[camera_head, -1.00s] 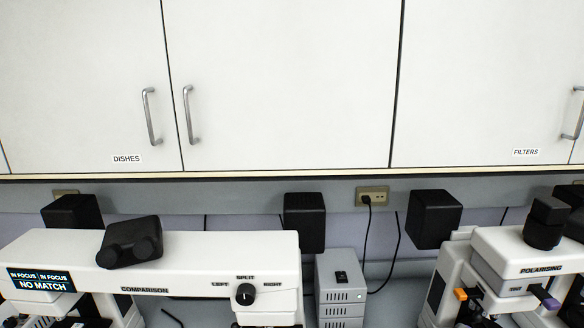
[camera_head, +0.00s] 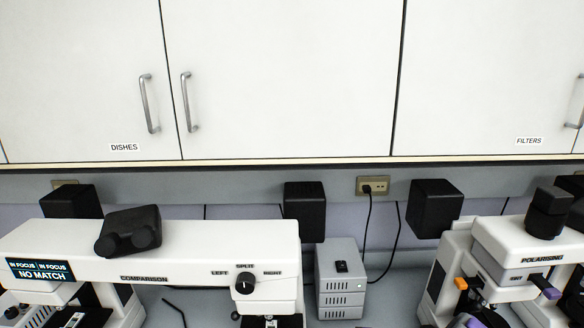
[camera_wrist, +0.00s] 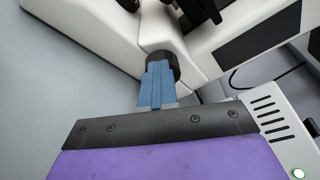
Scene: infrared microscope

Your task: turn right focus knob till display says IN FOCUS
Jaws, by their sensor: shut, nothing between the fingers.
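The white comparison microscope (camera_head: 200,265) stands at the lower left of the head view. Its display (camera_head: 40,271) reads IN FOCUS on both the left and right halves, with NO MATCH below. A black dial (camera_head: 244,283) on its front is marked LEFT, SPLIT and RIGHT. In the wrist view, a black knob (camera_wrist: 161,58) sticks out from a white microscope body. My gripper (camera_wrist: 157,72) has its blue fingers shut and empty, with the tips at the knob, overlapping it in the picture; I cannot tell whether they touch. My gripper is not seen in the head view.
A grey power box (camera_head: 341,280) stands between the comparison microscope and the polarising microscope (camera_head: 520,250). A black cable runs from the wall socket (camera_head: 373,186). Cabinets (camera_head: 290,80) hang above. In the wrist view, a vented box (camera_wrist: 275,118) is close to the right.

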